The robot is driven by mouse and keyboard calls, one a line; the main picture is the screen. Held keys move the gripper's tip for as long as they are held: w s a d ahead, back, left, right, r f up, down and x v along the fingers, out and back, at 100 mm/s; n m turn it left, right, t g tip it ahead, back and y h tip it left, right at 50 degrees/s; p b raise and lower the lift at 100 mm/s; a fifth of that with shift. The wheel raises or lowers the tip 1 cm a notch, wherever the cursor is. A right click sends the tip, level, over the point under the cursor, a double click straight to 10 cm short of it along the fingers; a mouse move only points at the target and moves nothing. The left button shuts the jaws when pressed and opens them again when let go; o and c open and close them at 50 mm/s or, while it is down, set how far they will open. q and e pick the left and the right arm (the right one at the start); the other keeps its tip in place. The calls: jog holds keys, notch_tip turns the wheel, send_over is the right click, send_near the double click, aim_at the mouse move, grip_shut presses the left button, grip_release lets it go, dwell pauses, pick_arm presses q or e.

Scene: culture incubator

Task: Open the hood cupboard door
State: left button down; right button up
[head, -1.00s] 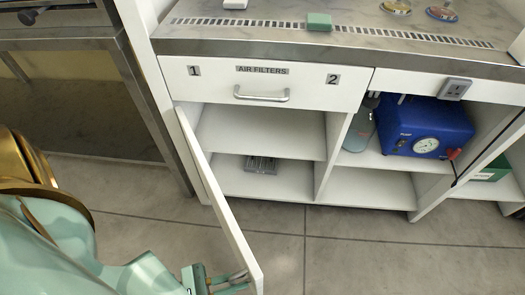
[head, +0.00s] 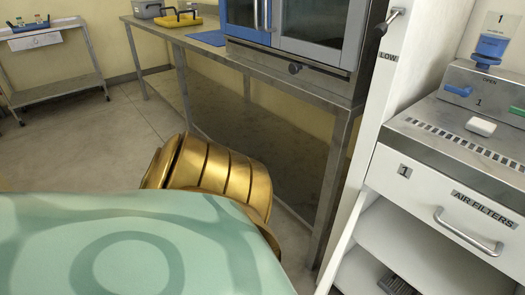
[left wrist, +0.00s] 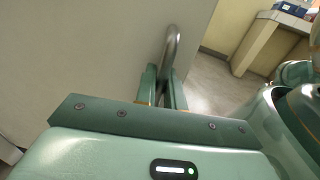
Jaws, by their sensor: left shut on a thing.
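The hood cupboard (head: 400,245) stands at the right of the head view, with its shelves open to sight below the drawer. In the left wrist view, the cupboard door (left wrist: 85,55) is a pale flat panel filling the left side. Its curved metal handle (left wrist: 172,45) rises between the fingers. My left gripper (left wrist: 163,85) is shut on the handle. In the head view my large green and gold arm parts cover the lower left, and the left gripper does not show there. My right gripper is in neither view.
The drawer marked "AIR FILTERS" (head: 455,205) has a bar handle above the shelves. A steel bench (head: 290,75) with a blue-fronted incubator (head: 300,28) stands left of the hood. A trolley (head: 50,70) stands far left. Open floor (head: 110,140) lies between.

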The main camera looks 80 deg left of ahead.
pick_arm(q)
jog(key=c, duration=1.6)
grip_release()
jog(key=shift+s, duration=0.1)
